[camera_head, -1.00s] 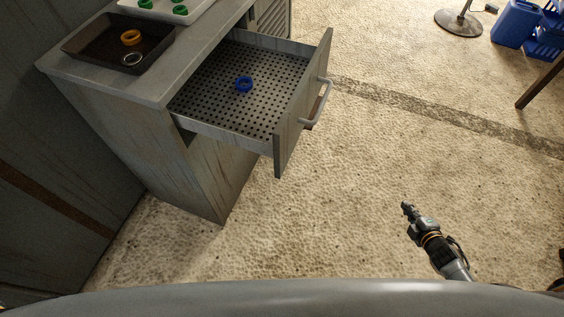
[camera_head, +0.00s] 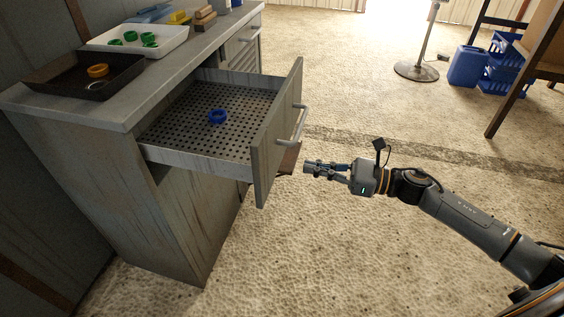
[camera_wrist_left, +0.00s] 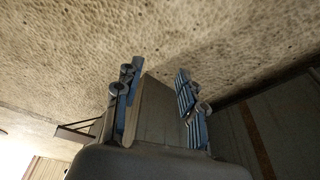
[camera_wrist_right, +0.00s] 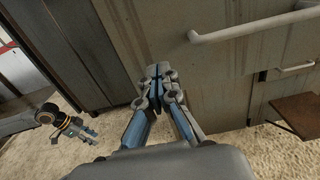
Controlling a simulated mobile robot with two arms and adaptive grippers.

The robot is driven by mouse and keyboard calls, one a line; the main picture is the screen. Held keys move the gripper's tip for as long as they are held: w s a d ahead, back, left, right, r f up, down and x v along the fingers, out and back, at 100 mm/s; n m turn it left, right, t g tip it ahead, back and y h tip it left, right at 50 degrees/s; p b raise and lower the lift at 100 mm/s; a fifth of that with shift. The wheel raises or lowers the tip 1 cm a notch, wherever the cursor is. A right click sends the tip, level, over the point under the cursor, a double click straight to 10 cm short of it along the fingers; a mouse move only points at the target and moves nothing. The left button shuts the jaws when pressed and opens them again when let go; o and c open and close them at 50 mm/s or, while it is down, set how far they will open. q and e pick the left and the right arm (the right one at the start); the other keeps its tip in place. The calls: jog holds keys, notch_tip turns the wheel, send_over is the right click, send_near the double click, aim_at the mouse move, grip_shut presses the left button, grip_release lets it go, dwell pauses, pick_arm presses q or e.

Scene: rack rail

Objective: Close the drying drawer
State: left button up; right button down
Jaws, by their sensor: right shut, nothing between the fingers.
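The drying drawer (camera_head: 262,150) is pulled out of the cabinet, with a perforated metal floor and a blue ring (camera_head: 217,117) lying on it. Its bar handle (camera_head: 299,124) is on the front face. My right gripper (camera_head: 308,168) is shut and empty, just in front of the drawer front, lower than the handle, with a gap to it. In the right wrist view the closed fingertips (camera_wrist_right: 155,76) point toward the cabinet, and the handle (camera_wrist_right: 250,27) is at upper right. My left gripper (camera_wrist_left: 158,95) has its fingers apart and empty over the floor; the head view does not show it.
On the cabinet top (camera_head: 118,112) stand a dark tray (camera_head: 62,88) with an orange ring and a white tray (camera_head: 158,47) with several green rings. A fan stand (camera_head: 418,70), blue crates (camera_head: 503,75) and a wooden chair are at the back right. Open floor lies before the drawer.

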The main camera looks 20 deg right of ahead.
aim_at(271, 160)
jog(key=x, duration=0.6)
jog(key=shift+w+a+r, duration=0.1)
jog(key=shift+w+a, duration=0.05)
jog(key=shift+w+a+p, duration=0.3)
jog(key=shift+w+a, duration=0.05)
jog(key=shift+a, duration=0.15)
pick_arm(q)
jog(key=f, duration=0.1)
jog(key=s+f, duration=0.1)
jog(key=shift+f, duration=0.35)
jog(key=shift+w, duration=0.15)
